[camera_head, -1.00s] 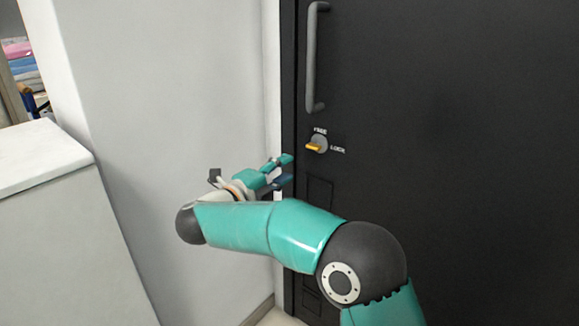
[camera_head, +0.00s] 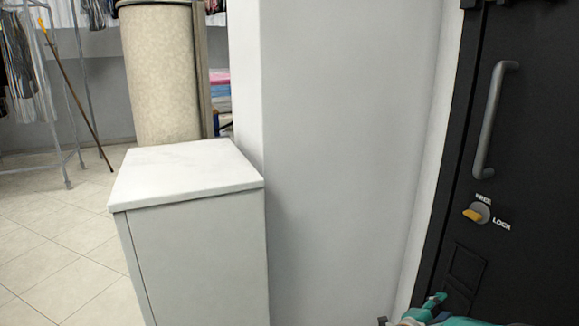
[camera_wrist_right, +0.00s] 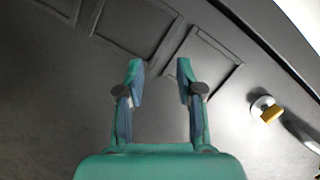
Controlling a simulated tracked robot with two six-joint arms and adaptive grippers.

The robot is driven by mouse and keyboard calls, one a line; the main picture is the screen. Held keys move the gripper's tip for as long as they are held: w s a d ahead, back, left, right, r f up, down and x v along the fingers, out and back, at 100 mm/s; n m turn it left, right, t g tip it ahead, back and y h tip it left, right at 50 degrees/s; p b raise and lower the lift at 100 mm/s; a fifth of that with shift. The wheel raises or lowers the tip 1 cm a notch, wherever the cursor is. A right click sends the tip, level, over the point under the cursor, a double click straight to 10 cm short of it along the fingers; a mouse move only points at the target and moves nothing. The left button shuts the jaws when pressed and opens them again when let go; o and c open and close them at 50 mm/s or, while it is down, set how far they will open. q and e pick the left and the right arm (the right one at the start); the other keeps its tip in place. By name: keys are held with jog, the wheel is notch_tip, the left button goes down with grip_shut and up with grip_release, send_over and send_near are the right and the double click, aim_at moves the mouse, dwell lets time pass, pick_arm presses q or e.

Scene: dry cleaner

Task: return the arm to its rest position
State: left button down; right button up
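My right gripper (camera_head: 436,310) shows at the bottom right edge of the head view, in front of the lower part of the black door (camera_head: 540,130). In the right wrist view the same gripper (camera_wrist_right: 160,72) has its two fingers apart with nothing between them. It faces the door's panelled surface. The knob (camera_head: 477,212) with a yellow-orange lever sits on the door above the gripper; it also shows in the right wrist view (camera_wrist_right: 266,109), right of the fingers. Most of my right arm is out of the head view. My left gripper is not in view.
A white cabinet (camera_head: 190,178) stands left of a white wall (camera_head: 340,150). A grey door handle (camera_head: 492,115) is above the knob. Behind the cabinet is a beige cylinder (camera_head: 160,75); clothes racks (camera_head: 50,90) stand at the far left. The tiled floor (camera_head: 60,250) at left is clear.

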jog(key=s+a+f+n+y, duration=0.3)
jog(key=f+n, duration=0.1)
jog(key=f, duration=0.3)
jog(key=s+a+f+n+g+y, duration=0.1)
jog(key=s+a+f+n+y, duration=0.25)
jog(key=f, duration=0.45)
jog(key=s+a+f+n+y, duration=0.3)
jog(key=a+f+y, duration=0.1)
jog(key=f, duration=0.3)
jog(key=s+a+f+n+g+y, duration=0.4)
jog(key=s+a, duration=0.3)
jog(key=s, duration=0.4)
jog(key=s+a+f+n+g+y, duration=0.25)
jog(key=s+a+n+g, duration=0.35)
jog(key=s, duration=0.5)
notch_tip(320, 180, up, 33)
jog(key=t+p, duration=0.1)
jog(key=p, duration=3.1)
jog(key=shift+s+a+t+y, duration=0.25)
jog(key=shift+a+t+y, duration=0.05)
jog(key=shift+a+t, duration=0.1)
jog(key=shift+f, duration=0.15)
